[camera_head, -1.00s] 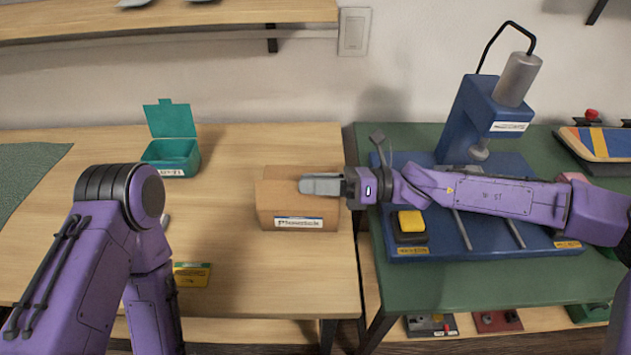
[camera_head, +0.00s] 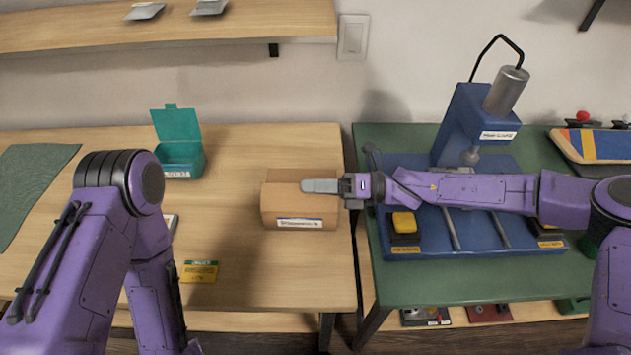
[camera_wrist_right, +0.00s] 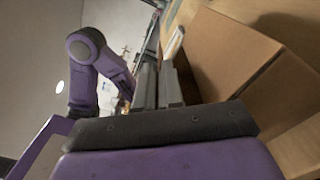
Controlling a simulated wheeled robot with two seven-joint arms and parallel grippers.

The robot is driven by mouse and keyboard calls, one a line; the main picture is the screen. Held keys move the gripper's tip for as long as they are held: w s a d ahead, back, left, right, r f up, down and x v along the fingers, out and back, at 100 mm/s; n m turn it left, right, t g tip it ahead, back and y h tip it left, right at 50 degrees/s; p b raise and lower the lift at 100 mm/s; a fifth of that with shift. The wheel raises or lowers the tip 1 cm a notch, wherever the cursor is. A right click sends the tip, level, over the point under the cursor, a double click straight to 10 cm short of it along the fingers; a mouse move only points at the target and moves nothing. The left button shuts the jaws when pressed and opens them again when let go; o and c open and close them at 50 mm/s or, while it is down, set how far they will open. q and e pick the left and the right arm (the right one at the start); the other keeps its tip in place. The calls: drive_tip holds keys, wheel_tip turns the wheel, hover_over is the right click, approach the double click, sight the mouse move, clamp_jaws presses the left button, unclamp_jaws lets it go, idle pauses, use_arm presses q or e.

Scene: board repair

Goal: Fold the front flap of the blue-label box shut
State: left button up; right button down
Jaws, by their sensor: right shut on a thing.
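The blue-label box (camera_head: 282,204) is brown cardboard and stands near the right edge of the wooden table in the head view. Its white and blue label (camera_head: 300,222) is low on the front face. My right gripper (camera_head: 320,186) reaches in from the right, with its grey fingers lying over the upper part of the box. It is shut on part of the box, and the fingers hide that part. In the right wrist view, the fingers (camera_wrist_right: 168,88) are close together beside a large cardboard face (camera_wrist_right: 225,50). My left gripper is out of view below the left arm.
A teal open-lidded box (camera_head: 180,156) stands behind left, and a yellow-green card (camera_head: 199,271) lies in front. A blue press (camera_head: 480,122) and its base with a yellow button (camera_head: 404,222) stand on the green table, under my right arm.

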drive_tip(key=c, duration=1.3)
unclamp_jaws()
drive_tip(key=shift+c, duration=0.2)
drive_tip(key=shift+d, duration=0.1)
drive_tip(key=d, duration=1)
drive_tip(key=shift+s+d+b, duration=0.2)
drive_tip(key=shift+b, duration=0.2)
